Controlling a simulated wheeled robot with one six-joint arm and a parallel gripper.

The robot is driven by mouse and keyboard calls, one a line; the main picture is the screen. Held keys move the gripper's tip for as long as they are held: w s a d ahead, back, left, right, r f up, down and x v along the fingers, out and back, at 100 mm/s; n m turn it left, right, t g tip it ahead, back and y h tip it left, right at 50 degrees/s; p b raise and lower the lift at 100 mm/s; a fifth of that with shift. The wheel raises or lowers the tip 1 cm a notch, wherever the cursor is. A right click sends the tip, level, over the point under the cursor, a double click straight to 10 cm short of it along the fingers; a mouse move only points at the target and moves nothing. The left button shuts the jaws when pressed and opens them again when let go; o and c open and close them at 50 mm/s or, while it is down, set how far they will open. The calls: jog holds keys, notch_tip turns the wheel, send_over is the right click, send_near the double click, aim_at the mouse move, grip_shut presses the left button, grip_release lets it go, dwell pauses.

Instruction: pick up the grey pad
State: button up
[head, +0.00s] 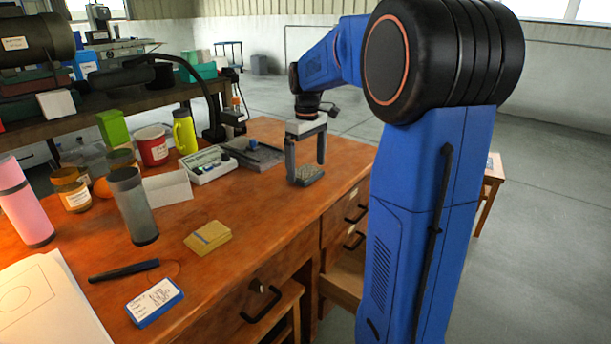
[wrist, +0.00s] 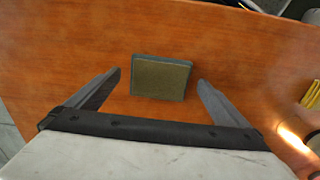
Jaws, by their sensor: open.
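The grey pad (head: 310,178) is a small flat block lying on the wooden bench near its right edge. In the wrist view the pad (wrist: 161,78) shows a drab olive top and grey-green sides. My gripper (head: 306,171) is open and points down over the pad. In the wrist view the fingertips of my gripper (wrist: 160,79) stand to the left and right of the pad, with bare wood showing on both sides. In the head view the left finger covers part of the pad. I cannot tell exactly how high the tips are.
A dark tray (head: 262,153) and a white switch box (head: 208,166) lie behind and left of the pad. A yellow pad (head: 208,237), a grey tumbler (head: 136,205) and a blue-edged card (head: 155,302) are further left. The bench between yellow and grey pads is clear.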

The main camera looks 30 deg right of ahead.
jog(key=shift+f, duration=0.7)
jog(key=shift+c, duration=0.6)
jog(key=c, duration=1.2)
